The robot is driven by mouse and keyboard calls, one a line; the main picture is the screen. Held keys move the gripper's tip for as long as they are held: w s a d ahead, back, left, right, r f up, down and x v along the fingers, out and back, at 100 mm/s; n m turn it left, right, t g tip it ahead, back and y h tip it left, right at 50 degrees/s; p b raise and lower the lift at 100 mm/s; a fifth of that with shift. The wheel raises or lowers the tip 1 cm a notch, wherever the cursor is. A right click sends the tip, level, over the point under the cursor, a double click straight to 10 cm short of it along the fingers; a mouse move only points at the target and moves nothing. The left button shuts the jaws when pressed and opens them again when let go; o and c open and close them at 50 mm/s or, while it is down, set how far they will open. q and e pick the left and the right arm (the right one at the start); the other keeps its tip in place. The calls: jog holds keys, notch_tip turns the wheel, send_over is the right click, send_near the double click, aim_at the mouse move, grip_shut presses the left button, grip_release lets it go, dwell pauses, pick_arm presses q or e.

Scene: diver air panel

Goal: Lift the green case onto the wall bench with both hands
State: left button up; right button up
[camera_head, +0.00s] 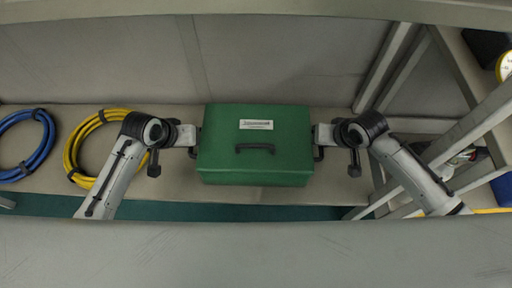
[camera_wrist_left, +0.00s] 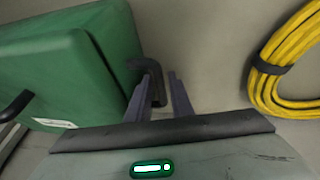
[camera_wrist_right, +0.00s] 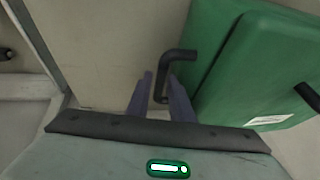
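The green case (camera_head: 255,150) is upright between my two grippers in the head view, lid label up and black front handle towards me. It is over the beige wall bench (camera_head: 340,192); I cannot tell if it rests on it. My left gripper (camera_head: 194,136) is at the case's left side, its fingers close about the black side handle (camera_wrist_left: 137,64). My right gripper (camera_head: 318,136) is at the right side, its fingers close about the other side handle (camera_wrist_right: 180,54). The case also shows in both wrist views (camera_wrist_left: 75,75) (camera_wrist_right: 235,65).
A coiled yellow hose (camera_head: 75,150) and a coiled blue hose (camera_head: 45,150) lie on the bench at left. Grey slanted frame posts (camera_head: 385,65) and a shelf with a gauge (camera_head: 505,66) stand at right. A grey beam (camera_head: 255,250) crosses the near foreground.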

pick_arm(q)
jog(key=shift+c, duration=0.4)
pick_arm(e)
jog(key=shift+c, duration=0.4)
pick_arm(q)
grip_shut()
pick_arm(e)
grip_shut()
dwell(0.3)
pick_arm(q)
jog(key=shift+r, duration=0.2)
pick_arm(e)
jog(key=shift+w+r, duration=0.1)
jog(key=shift+r, duration=0.15)
